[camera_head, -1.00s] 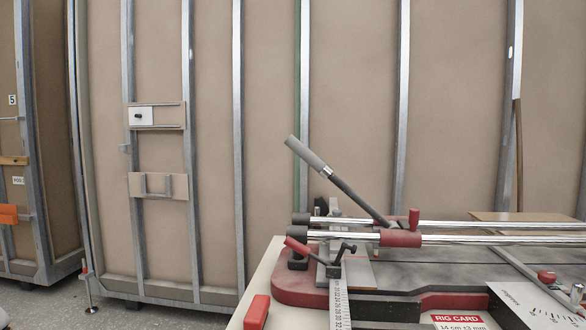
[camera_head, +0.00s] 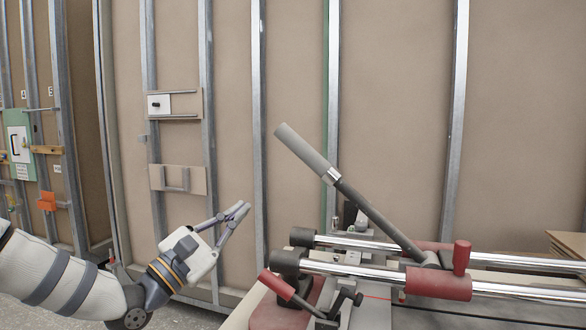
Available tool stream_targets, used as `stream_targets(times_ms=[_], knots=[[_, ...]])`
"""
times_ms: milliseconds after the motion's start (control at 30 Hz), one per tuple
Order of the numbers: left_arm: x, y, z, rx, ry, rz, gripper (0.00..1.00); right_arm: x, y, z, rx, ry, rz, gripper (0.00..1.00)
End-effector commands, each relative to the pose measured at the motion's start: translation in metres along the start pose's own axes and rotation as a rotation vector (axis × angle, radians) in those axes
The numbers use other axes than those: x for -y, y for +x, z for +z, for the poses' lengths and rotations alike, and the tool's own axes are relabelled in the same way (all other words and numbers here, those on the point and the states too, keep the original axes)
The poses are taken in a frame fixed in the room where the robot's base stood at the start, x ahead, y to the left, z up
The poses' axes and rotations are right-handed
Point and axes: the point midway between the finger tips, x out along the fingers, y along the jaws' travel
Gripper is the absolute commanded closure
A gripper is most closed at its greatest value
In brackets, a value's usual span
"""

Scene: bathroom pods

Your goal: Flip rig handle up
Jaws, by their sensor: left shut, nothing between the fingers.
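The rig handle (camera_head: 345,190) is a long dark lever with a grey grip. It slants up and to the left from a red carriage (camera_head: 438,282) on two chrome rails. My left gripper (camera_head: 242,208) is in front and to the left of the handle, apart from it and lower than its grip. Its fingers are together and hold nothing, and they point up and to the right. My right gripper is out of the picture.
The chrome rails (camera_head: 340,268) run to the right over the rig. A small red-handled lever (camera_head: 281,286) sticks out at the rig's left end. A tan panel wall with metal studs (camera_head: 258,130) stands behind. Free space lies between my gripper and the handle.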

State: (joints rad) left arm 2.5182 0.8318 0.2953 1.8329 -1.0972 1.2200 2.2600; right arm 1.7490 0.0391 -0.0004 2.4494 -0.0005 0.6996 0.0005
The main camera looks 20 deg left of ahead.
Motion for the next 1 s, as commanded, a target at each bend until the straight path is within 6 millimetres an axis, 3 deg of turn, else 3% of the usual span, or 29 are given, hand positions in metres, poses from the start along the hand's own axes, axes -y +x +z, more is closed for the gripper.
stream_targets(times_ms=[267, 733, 833, 1000], knots=[[0.001, 0.006, -0.001, -0.001, 0.001, -0.001, 1.0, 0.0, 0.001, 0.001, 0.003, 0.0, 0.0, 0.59], [0.003, 0.101, -0.001, -0.001, 0.001, -0.003, 1.0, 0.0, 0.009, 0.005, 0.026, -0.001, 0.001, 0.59], [-0.002, 0.115, 0.017, 0.005, 0.003, 0.0, 1.0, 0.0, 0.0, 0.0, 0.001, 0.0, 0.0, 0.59], [-0.001, 0.127, 0.029, 0.003, 0.002, 0.001, 1.0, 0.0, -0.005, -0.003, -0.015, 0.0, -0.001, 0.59]])
